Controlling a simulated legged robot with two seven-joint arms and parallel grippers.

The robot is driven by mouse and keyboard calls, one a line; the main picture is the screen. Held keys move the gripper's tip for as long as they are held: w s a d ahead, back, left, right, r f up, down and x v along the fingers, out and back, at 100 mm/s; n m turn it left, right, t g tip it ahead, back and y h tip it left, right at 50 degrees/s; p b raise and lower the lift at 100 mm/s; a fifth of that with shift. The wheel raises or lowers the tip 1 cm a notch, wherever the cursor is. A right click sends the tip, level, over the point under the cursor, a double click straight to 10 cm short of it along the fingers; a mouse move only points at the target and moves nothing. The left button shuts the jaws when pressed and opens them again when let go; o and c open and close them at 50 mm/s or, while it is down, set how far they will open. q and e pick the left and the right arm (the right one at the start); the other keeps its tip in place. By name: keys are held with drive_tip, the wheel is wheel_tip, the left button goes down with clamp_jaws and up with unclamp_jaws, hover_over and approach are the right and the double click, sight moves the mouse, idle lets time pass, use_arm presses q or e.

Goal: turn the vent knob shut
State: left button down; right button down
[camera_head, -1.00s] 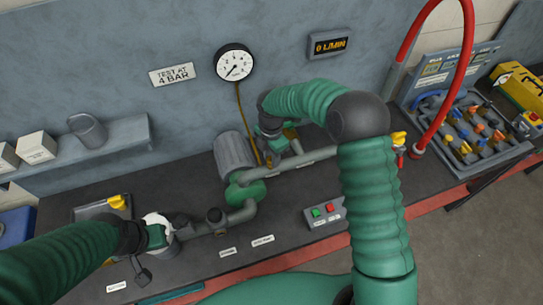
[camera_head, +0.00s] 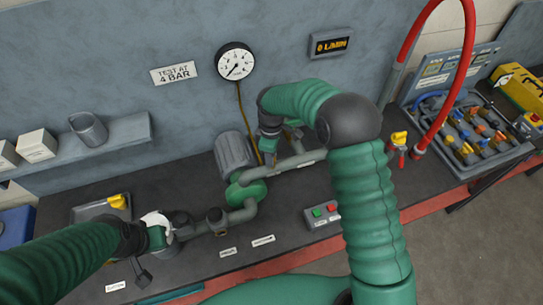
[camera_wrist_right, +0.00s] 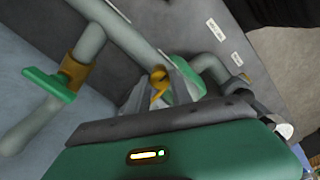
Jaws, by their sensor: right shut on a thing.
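The vent knob (camera_wrist_right: 158,78) is a small yellow piece at the middle of the right wrist view, just beyond my gripper's dark front edge. My right gripper (camera_head: 270,157) points down beside the grey pump pipe (camera_head: 297,162) and is shut on the knob. The fingers and knob are mostly hidden in the head view. My left gripper (camera_head: 160,232) is at the left pipe end by a white round part (camera_head: 156,219). Its fingers are hidden, so I cannot tell whether it is open.
A green-handled valve (camera_wrist_right: 50,85) sits left of the knob in the wrist view. The pressure gauge (camera_head: 235,61) and flow display (camera_head: 331,43) hang on the wall. A switch box (camera_head: 322,213) and yellow-handled valve (camera_head: 398,139) are right of the pump (camera_head: 246,192).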

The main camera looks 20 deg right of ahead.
drive_tip(key=shift+m, duration=1.1)
drive_tip(key=c, duration=1.5)
unclamp_jaws()
drive_tip(key=shift+f, duration=0.1)
drive_tip(key=o, duration=0.4)
drive_tip(key=shift+w, duration=0.1)
drive_tip(key=shift+d, duration=0.1)
wheel_tip(320, 180, up, 17)
drive_tip(key=b, duration=0.3)
drive_tip(key=shift+f, duration=0.1)
